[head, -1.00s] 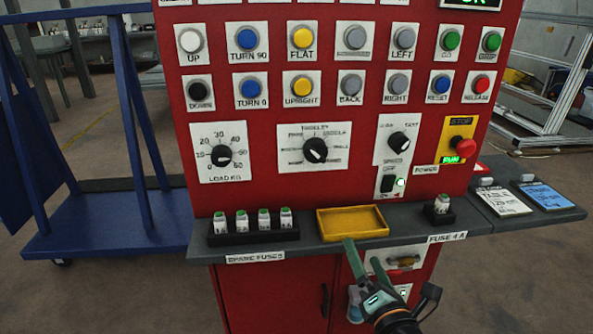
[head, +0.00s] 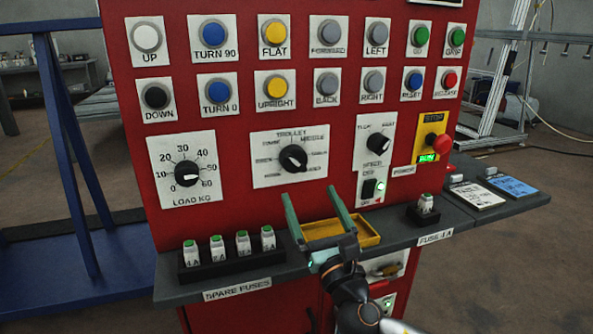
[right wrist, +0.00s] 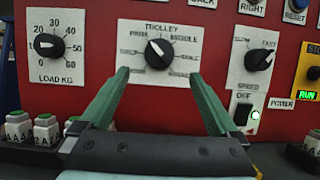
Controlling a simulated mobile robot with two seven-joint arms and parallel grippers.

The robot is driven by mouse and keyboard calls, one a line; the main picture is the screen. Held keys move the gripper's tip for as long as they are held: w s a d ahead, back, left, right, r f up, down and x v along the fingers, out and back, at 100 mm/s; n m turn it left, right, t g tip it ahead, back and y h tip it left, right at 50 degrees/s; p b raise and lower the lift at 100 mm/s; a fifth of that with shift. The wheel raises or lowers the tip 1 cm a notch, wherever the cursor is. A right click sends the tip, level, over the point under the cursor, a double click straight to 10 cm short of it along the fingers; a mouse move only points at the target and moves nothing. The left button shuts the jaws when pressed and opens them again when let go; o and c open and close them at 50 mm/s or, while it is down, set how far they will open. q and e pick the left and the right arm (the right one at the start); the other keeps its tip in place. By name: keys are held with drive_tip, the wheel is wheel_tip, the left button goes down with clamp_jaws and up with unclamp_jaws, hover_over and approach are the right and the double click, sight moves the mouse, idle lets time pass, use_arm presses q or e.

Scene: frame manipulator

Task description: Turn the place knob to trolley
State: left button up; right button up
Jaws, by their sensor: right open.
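The place knob (head: 293,158) is a black rotary knob on a white plate marked TROLLEY at the top, on the red panel. In the right wrist view the knob (right wrist: 158,52) shows between my fingers, its white pointer line aimed to the upper left, off the TROLLEY label. My right gripper (head: 314,206) has green fingers, open and empty. It is below and in front of the knob, apart from it, above the yellow tray. My left gripper is not in view.
The load knob (head: 187,173) is to the left and the speed knob (head: 377,144) to the right. Below, a grey shelf holds spare fuses (head: 230,246), a yellow tray (head: 366,238) and a single fuse (head: 425,205). Buttons fill the panel above.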

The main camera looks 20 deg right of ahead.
sight(296, 166)
drive_tip(key=x, duration=0.7)
drive_tip(key=shift+w, duration=0.2)
drive_tip(key=shift+w+r, duration=0.25)
drive_tip(key=shift+w, duration=0.2)
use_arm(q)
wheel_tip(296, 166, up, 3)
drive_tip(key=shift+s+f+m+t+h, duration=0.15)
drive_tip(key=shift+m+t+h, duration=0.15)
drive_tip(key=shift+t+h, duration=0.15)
use_arm(e)
drive_tip(key=c, duration=1.4)
drive_tip(key=shift+a+m, duration=0.1)
drive_tip(key=shift+m, duration=0.2)
